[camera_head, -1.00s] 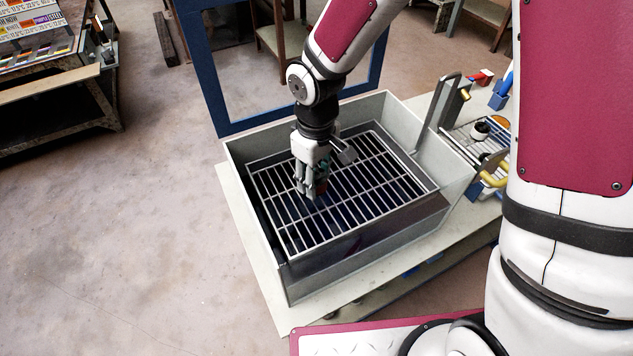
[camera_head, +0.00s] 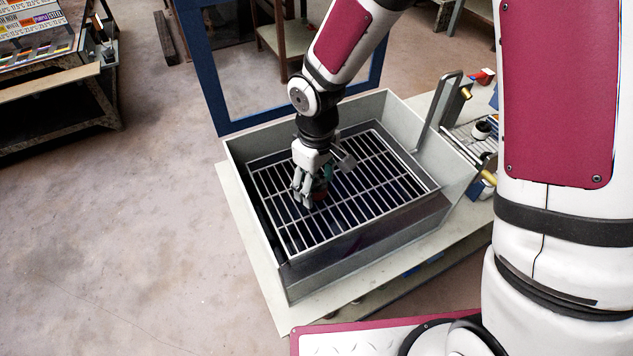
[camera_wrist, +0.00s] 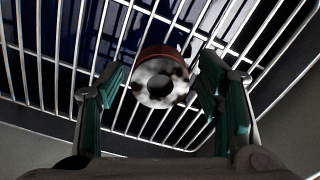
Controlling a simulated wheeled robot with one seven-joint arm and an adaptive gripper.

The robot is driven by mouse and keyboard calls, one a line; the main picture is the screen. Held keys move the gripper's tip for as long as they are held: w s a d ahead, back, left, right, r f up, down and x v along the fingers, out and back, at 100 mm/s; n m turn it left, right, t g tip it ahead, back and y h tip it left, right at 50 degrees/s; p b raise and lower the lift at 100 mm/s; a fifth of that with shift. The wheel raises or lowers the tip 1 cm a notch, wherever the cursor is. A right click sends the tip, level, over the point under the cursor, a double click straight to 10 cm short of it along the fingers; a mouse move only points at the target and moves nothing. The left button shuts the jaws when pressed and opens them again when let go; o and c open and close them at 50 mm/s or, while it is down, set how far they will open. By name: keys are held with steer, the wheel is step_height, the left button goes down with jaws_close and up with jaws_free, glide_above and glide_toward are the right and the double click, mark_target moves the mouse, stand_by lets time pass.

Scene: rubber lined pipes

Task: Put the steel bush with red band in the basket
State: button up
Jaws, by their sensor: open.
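The steel bush with red band (camera_wrist: 160,82) shows between my open fingers in the wrist view, its ring face and dark hole toward the camera. In the head view a reddish bit of it (camera_head: 319,195) shows at my fingertips. My gripper (camera_head: 311,196) is open inside the basket, just above the wire rack; its fingers (camera_wrist: 160,95) stand on both sides of the bush with gaps. I cannot tell whether the bush rests on the rack or is falling. The basket (camera_head: 290,283) is a grey walled bin with a wire rack (camera_head: 380,190) in it.
A blue frame (camera_head: 205,75) stands behind the basket. To the right is a smaller wire rack with a dark ring (camera_head: 481,130) on it. The basket's right part of the rack is empty. A workbench (camera_head: 55,95) stands far left.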

mark_target(316, 182)
step_height(316, 182, up, 12)
steer(key=s+d+r+m+t+h, duration=0.1)
steer(key=s+d+r+m, duration=0.1)
steer(key=s+d+r, duration=0.3)
steer(key=s+d+r+m+t, duration=0.1)
steer(key=s+d+r+m, duration=0.15)
steer(key=d+r, duration=0.4)
steer(key=s+d+r+m+t, duration=0.1)
steer(key=s+d+r+m, duration=0.1)
steer(key=s, duration=0.4)
steer(key=s+d+r+m+t+y, duration=0.1)
steer(key=s+d+r+m, duration=0.1)
steer(key=s, duration=0.3)
steer(key=shift+s+d+p, duration=0.35)
steer(key=shift+p, duration=0.05)
